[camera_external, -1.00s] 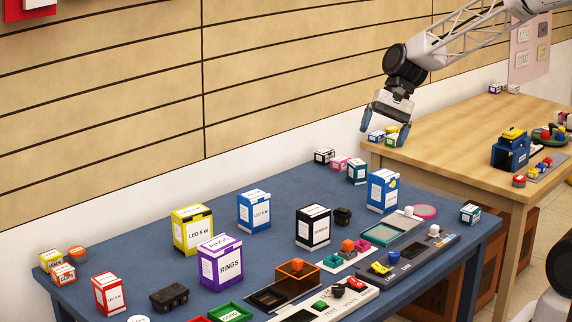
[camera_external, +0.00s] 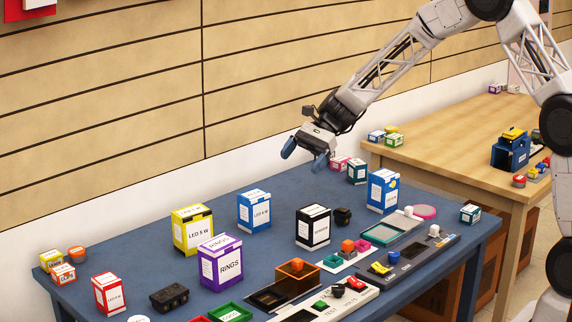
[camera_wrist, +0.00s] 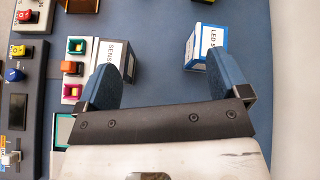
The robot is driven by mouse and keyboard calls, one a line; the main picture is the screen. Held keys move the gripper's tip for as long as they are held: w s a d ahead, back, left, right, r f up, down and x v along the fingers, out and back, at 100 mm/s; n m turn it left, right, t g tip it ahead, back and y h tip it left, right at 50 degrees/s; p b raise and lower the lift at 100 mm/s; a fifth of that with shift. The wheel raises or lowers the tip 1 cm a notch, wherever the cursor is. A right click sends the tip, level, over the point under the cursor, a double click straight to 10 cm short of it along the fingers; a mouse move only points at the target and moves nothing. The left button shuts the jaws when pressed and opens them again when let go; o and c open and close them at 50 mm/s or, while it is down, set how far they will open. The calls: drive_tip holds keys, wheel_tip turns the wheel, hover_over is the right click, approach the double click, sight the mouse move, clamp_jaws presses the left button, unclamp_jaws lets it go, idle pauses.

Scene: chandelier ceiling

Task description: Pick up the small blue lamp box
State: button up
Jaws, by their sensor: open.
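A blue and white lamp box marked LED (camera_external: 254,211) stands upright near the back middle of the blue table. It also shows in the wrist view (camera_wrist: 205,46), above and partly behind the right finger. A second blue and white box (camera_external: 383,191) stands further right; its label is too small to read surely. My gripper (camera_external: 304,156) is open and empty, in the air above the back of the table, right of the LED box. In the wrist view my gripper (camera_wrist: 165,80) has its fingers wide apart with bare table between them.
A black and white box (camera_external: 313,227) stands right of the LED box and shows beside the left finger in the wrist view (camera_wrist: 114,56). A yellow box (camera_external: 193,230) and a purple RINGS box (camera_external: 221,262) stand to its left. Trays (camera_external: 392,229) lie along the front.

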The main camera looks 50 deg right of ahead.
sight(262, 191)
drive_tip(key=w+f+m, duration=0.1)
drive_tip(key=w+f, duration=0.2)
drive_tip(key=w+a+f+m+y, duration=0.1)
drive_tip(key=w+f, duration=0.1)
drive_tip(key=w, duration=0.1)
drive_tip(key=w+f+m+t+y, duration=0.1)
drive_tip(key=w+f, duration=0.2)
drive_tip(key=shift+a+f+m, duration=0.3)
drive_tip(key=shift+x, duration=1.3)
drive_tip(key=shift+x, duration=2.6)
